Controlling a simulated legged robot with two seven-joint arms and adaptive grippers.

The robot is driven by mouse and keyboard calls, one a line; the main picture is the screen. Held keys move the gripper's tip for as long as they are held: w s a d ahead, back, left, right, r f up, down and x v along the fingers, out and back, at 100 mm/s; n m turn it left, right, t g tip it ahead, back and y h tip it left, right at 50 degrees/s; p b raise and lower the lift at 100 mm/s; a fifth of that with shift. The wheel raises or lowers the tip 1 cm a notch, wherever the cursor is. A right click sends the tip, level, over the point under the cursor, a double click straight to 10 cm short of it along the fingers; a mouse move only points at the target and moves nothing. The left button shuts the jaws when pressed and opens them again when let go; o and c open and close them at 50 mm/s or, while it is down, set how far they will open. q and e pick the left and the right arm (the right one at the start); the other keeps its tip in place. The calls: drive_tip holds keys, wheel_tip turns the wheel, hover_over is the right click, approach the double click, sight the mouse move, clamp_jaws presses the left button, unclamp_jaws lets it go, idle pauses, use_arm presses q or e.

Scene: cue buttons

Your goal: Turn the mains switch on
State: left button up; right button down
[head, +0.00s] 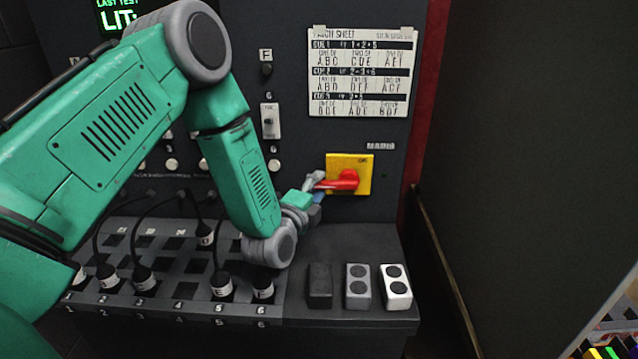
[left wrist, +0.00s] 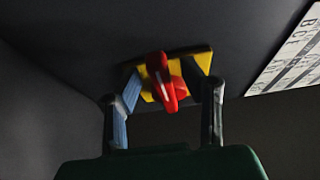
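The mains switch is a red rotary handle (head: 345,181) on a yellow square plate (head: 363,168), on the dark panel below the word MAINS. The handle points left in the head view, roughly level. My left gripper (head: 317,188) is at the handle's left end, fingers towards the panel. In the left wrist view the red handle (left wrist: 168,84) stands between the two spread fingers of my left gripper (left wrist: 163,95), with a gap on both sides. The yellow plate (left wrist: 200,62) shows behind it. My right gripper is in neither view.
A patch sheet (head: 362,72) hangs above the switch. Below are three two-button blocks, black (head: 320,287), grey (head: 358,287) and white (head: 396,287), on a ledge. Plugs with cables (head: 222,284) stand in the sockets at left. A small toggle (head: 270,121) is on the panel.

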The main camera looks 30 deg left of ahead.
use_arm(q)
drive_tip(key=shift+w+a, duration=0.15)
drive_tip(key=shift+w, duration=0.25)
drive_tip(key=shift+s+f, duration=0.1)
clamp_jaws()
